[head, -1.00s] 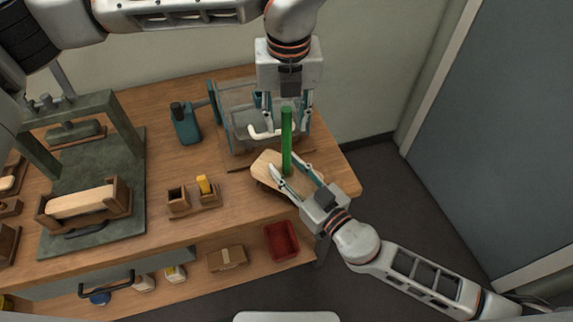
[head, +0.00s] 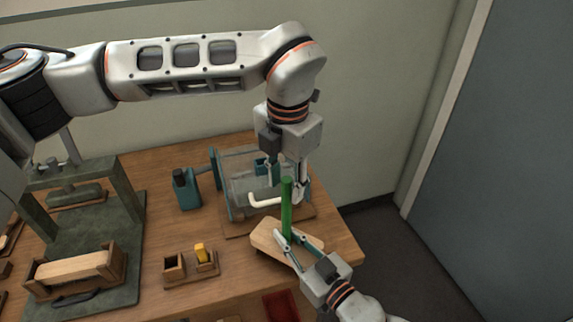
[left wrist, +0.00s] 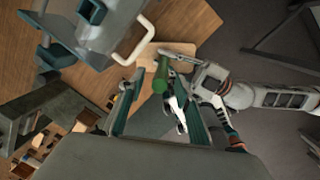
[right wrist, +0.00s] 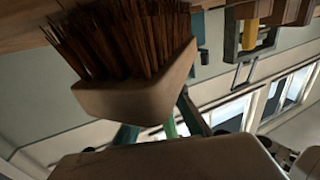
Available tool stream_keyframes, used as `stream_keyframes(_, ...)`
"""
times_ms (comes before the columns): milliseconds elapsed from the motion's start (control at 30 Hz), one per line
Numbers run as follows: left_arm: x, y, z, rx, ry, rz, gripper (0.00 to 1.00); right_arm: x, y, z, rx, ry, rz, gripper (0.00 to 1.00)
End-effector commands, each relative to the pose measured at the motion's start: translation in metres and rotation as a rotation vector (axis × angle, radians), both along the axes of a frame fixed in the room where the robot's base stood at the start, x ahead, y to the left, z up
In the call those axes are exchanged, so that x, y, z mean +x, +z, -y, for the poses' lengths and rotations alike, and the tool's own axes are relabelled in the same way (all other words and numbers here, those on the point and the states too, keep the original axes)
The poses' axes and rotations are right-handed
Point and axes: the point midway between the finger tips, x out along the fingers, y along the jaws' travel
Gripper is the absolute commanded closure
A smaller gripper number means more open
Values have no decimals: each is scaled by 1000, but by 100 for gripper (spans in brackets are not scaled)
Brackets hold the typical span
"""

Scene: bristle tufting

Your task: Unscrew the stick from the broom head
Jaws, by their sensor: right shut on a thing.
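The green stick (head: 287,208) stands upright in the pale wooden broom head (head: 262,238) near the table's right corner. In the left wrist view the stick's top (left wrist: 160,80) lies between those fingers. My right gripper (head: 288,236) reaches in low from the front right, shut at the stick's foot, just above the head. Its fingertips are partly hidden behind the head in the right wrist view.
A clear bin with a white handle (head: 265,201) stands close behind the stick. A teal clamp (head: 187,190) and a small wooden holder with a yellow piece (head: 200,252) are to the left. A green press frame (head: 132,190) stands farther left. Bare floor lies right of the table.

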Motion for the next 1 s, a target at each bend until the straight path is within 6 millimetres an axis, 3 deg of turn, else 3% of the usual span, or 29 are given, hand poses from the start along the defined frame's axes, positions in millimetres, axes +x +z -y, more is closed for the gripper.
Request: stream_keyframes(1000,0,36,0,114,-1742,-83,66,0,0,0,-1,0,1,100)
